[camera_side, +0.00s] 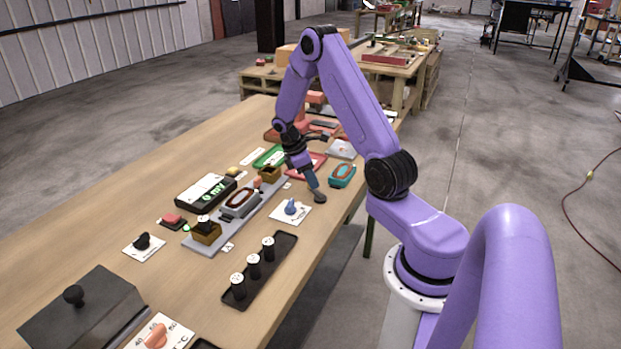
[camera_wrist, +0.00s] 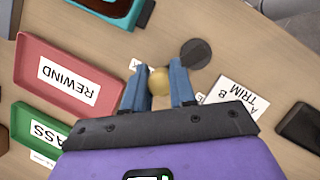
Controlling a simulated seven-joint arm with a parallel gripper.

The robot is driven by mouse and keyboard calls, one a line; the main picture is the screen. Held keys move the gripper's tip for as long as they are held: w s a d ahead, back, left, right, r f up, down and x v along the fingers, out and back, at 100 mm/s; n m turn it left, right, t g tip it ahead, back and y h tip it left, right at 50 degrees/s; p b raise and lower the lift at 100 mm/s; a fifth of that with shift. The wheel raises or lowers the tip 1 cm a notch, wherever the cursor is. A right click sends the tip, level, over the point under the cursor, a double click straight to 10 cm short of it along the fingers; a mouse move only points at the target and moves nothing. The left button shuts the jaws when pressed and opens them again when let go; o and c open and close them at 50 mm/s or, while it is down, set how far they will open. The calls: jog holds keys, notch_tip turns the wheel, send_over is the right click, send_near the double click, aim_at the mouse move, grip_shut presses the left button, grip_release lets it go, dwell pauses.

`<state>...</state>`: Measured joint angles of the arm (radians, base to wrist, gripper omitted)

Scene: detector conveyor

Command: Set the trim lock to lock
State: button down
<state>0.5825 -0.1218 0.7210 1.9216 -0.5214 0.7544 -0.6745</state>
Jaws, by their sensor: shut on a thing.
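In the wrist view, my gripper (camera_wrist: 158,72) has its two blue fingers on either side of a small tan ball-shaped knob (camera_wrist: 158,82) and is shut on it. A flat dark disc (camera_wrist: 195,53) lies beside the fingertips; it also shows below my gripper (camera_side: 313,184) in the side view (camera_side: 320,199). A white label beside the left finger is mostly hidden, so its words cannot be read. I cannot tell which position the trim lock is in. A white TRIM plate (camera_wrist: 240,92) marked A and B is close by; its blue knob (camera_side: 291,207) shows in the side view.
A red REWIND tray (camera_wrist: 70,110), a green PASS tray (camera_wrist: 22,120) and a teal tray (camera_side: 342,176) are near my gripper. A grey rail (camera_side: 250,213) with several parts and a black tray (camera_side: 285,262) with black cylinders stand nearer the camera. The table's right edge is close.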

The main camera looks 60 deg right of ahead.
jog(key=shift+d, duration=0.1)
jog(key=c, duration=0.9)
grip_release()
jog(key=v, duration=1.7)
jog(key=shift+r, duration=0.25)
jog(key=shift+a, duration=0.25)
